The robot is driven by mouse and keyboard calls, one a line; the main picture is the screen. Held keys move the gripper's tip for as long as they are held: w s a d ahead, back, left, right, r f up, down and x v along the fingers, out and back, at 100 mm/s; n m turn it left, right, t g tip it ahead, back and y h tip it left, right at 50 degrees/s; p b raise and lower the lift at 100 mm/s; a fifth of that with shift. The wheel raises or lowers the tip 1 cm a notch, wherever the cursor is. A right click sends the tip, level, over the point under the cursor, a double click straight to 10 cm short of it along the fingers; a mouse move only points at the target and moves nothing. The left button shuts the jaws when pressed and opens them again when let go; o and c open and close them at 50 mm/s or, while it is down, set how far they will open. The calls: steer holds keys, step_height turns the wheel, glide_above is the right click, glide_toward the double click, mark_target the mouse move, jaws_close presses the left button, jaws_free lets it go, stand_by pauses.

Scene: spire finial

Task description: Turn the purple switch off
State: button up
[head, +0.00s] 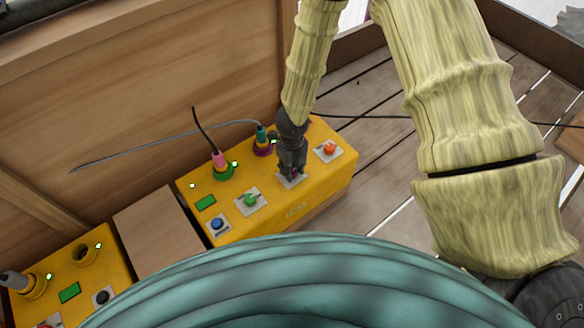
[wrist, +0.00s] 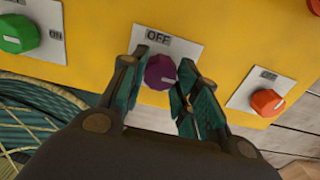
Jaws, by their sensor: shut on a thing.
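The purple switch (wrist: 160,72) is a round knob on a white plate on the yellow box (head: 325,190). The word OFF shows on the plate above the knob in the wrist view. My gripper (head: 292,170) reaches down over the knob from above, with one finger on each side of it, and is shut on it. In the head view the fingers hide most of the knob. In the wrist view the knob shows between the two fingertips.
A red-orange knob (head: 329,149) sits right of the purple one, a green knob (head: 250,199) and a blue knob (head: 217,224) to its left. Pink (head: 219,160) and teal (head: 262,134) plugs with cables stand behind. Another yellow box (head: 85,270) lies at lower left; a wooden wall rises behind.

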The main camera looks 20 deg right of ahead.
steer(key=shift+r+p, duration=0.1)
steer(key=shift+p, duration=0.3)
steer(key=n+p, duration=0.3)
steer(key=p, duration=0.2)
steer(key=shift+r+n, duration=0.3)
steer(key=shift+n, duration=0.1)
steer(key=n+p, duration=0.4)
steer(key=p, duration=0.2)
steer(key=shift+f+n, duration=0.1)
steer(key=shift+n, duration=0.2)
steer(key=n+p, duration=0.4)
steer(key=shift+f, duration=0.15)
steer(key=shift+f+n+p, duration=0.15)
steer(key=shift+n+p, duration=0.7)
steer(key=shift+n, duration=1.95)
steer(key=o, duration=1)
steer(key=shift+o, duration=0.2)
